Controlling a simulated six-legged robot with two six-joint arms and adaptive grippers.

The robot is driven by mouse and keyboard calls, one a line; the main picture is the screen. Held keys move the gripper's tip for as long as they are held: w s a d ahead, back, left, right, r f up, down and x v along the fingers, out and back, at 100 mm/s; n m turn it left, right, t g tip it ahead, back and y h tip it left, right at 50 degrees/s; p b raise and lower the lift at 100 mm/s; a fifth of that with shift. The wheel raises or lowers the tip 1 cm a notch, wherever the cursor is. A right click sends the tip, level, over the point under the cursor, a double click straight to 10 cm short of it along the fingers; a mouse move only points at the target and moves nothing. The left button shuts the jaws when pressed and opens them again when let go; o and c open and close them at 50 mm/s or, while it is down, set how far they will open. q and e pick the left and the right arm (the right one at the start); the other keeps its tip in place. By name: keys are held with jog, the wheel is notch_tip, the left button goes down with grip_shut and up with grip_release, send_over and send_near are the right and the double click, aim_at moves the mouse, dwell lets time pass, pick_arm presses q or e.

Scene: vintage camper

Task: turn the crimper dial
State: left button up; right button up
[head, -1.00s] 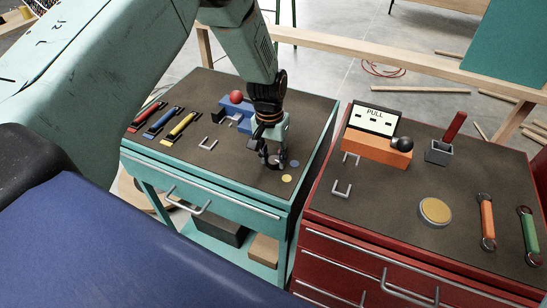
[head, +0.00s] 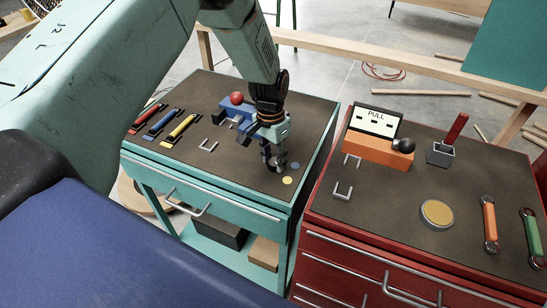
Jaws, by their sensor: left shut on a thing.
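My left gripper (head: 273,161) reaches down from above over the near right part of the teal cart's dark top (head: 222,172). Its fingers are shut on a small, dark round piece low on the cart top, which looks like the crimper dial (head: 278,167). The fingers hide most of it, so its pointer or marks cannot be read. My right gripper is not in view.
Behind the gripper stands a blue block (head: 231,108) with a red ball (head: 236,98). Red, blue and yellow-handled tools (head: 178,129) lie at left. The red cart (head: 390,190) at right carries an orange block (head: 378,150), a grey holder (head: 440,153) and a round yellow button (head: 436,213).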

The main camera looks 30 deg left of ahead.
aim_at(272, 160)
pick_arm(q)
jog(key=shift+w+r, duration=0.2)
jog(key=shift+w, duration=0.05)
jog(key=o, duration=1.2)
jog(key=shift+s+f, duration=0.15)
jog(key=r, duration=1.2)
jog(key=shift+a, duration=0.35)
